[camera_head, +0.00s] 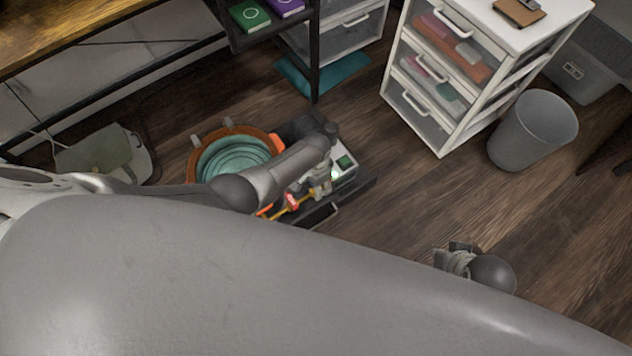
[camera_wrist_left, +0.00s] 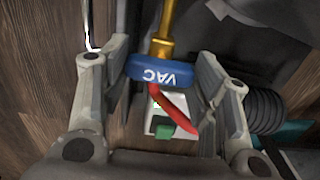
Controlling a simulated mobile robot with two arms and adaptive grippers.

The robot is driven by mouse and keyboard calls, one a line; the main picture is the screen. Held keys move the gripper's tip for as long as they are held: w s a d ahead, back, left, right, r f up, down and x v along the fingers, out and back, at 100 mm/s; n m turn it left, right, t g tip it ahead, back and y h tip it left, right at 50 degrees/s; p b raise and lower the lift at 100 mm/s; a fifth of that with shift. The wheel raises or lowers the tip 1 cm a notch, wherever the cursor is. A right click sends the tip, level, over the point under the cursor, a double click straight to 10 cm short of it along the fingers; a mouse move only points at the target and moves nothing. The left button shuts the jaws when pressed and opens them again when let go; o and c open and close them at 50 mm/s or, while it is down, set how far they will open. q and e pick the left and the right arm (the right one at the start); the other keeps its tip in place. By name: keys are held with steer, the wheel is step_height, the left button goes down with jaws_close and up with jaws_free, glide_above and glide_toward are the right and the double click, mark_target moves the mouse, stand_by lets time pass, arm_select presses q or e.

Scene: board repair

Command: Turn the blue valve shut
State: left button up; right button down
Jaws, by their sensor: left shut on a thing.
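The blue valve (camera_wrist_left: 152,70) shows in the left wrist view as a blue body with white "VAC" lettering, seen upside down. A brass stem (camera_wrist_left: 167,28) runs up from it, and a red handle (camera_wrist_left: 176,110) slants down to the right. My left gripper (camera_wrist_left: 161,72) is shut on the blue valve, with a finger on each side. In the head view my left gripper (camera_head: 318,187) is low over the dark case, beside red and yellow parts (camera_head: 291,203); I cannot make out the valve's blue there. My right gripper (camera_head: 454,258) is over the floor; its fingers are unclear.
An orange-rimmed bucket with a coiled teal hose (camera_head: 236,158) stands beside the dark case (camera_head: 357,194). A white box with a green button (camera_wrist_left: 163,131) lies below the valve. A white drawer unit (camera_head: 398,73) and a grey bin (camera_head: 533,130) stand right. Floor between is clear.

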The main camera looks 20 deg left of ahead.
arm_select(q)
steer(key=o, duration=1)
steer(key=shift+r, duration=6)
steer(key=shift+s, duration=0.1)
